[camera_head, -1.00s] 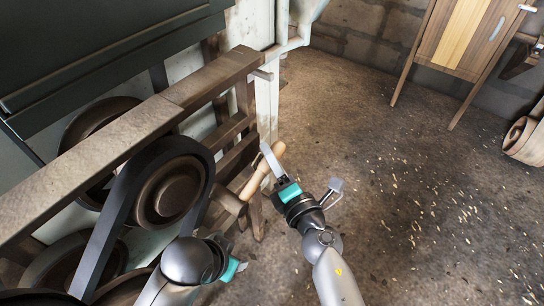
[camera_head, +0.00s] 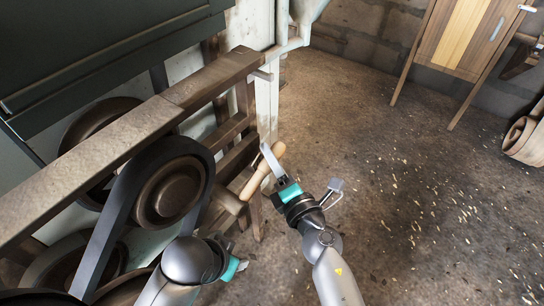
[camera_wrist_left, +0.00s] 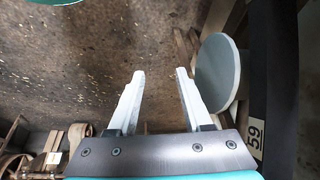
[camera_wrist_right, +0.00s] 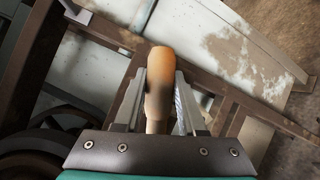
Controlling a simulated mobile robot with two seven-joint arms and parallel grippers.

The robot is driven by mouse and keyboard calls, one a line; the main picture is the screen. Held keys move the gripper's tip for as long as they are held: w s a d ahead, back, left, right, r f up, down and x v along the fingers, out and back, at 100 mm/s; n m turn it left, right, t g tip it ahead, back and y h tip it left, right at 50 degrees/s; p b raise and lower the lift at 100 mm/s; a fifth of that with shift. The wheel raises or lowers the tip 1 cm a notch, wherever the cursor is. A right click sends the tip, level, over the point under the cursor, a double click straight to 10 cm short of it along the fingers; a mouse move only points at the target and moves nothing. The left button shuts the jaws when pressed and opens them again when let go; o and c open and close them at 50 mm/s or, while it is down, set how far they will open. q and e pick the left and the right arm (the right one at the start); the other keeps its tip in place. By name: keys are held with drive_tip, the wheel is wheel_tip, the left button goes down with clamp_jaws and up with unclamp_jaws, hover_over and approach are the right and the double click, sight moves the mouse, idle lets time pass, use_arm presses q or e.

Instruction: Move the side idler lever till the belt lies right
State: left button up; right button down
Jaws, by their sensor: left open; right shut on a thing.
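The side idler lever (camera_head: 263,171) has a wooden handle that sticks out to the right of the frame, beside the upper pulley. My right gripper (camera_head: 272,166) is shut on the handle; in the right wrist view the lever (camera_wrist_right: 159,85) stands between the two fingers. The dark belt (camera_head: 113,213) runs over the upper pulley (camera_head: 170,194) and down to the lower left, where its end is cut off by the picture edge. My left gripper (camera_wrist_left: 158,92) is open and empty, with bare floor between its fingers. In the head view its fingers are mostly hidden behind its own wrist.
A brown beam frame (camera_head: 120,138) runs along the machine above the pulleys. A pale upright post (camera_head: 267,105) stands behind the lever. A round pale disc (camera_wrist_left: 217,73) is close beside the left gripper. The floor (camera_head: 400,190) on the right is clear except for scattered chips.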

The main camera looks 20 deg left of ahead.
drive_tip(key=f+p, duration=0.1)
drive_tip(key=f+m+g+p, duration=0.1)
drive_tip(key=p, duration=0.1)
drive_tip(key=shift+w+d+f+m+h, duration=0.15)
drive_tip(key=shift+w+m+h, duration=0.15)
drive_tip(key=shift+h, duration=0.1)
use_arm(q)
wheel_tip(320, 180, down, 8)
drive_tip(key=s+g, duration=0.1)
drive_tip(key=shift+s+a+r, duration=0.15)
drive_tip(key=shift+s+r, duration=0.05)
drive_tip(key=shift+s, duration=0.2)
use_arm(e)
drive_tip(key=shift+f+m, duration=0.3)
drive_tip(key=shift+f, duration=0.05)
drive_tip(key=c, duration=0.5)
unclamp_jaws()
use_arm(q)
wheel_tip(320, 180, down, 5)
drive_tip(key=s+a+g+p, duration=0.1)
drive_tip(key=s+p, duration=0.1)
drive_tip(key=p, duration=0.1)
drive_tip(key=shift+s, duration=0.4)
use_arm(e)
drive_tip(key=v, duration=1.5)
drive_tip(key=shift+r, duration=0.2)
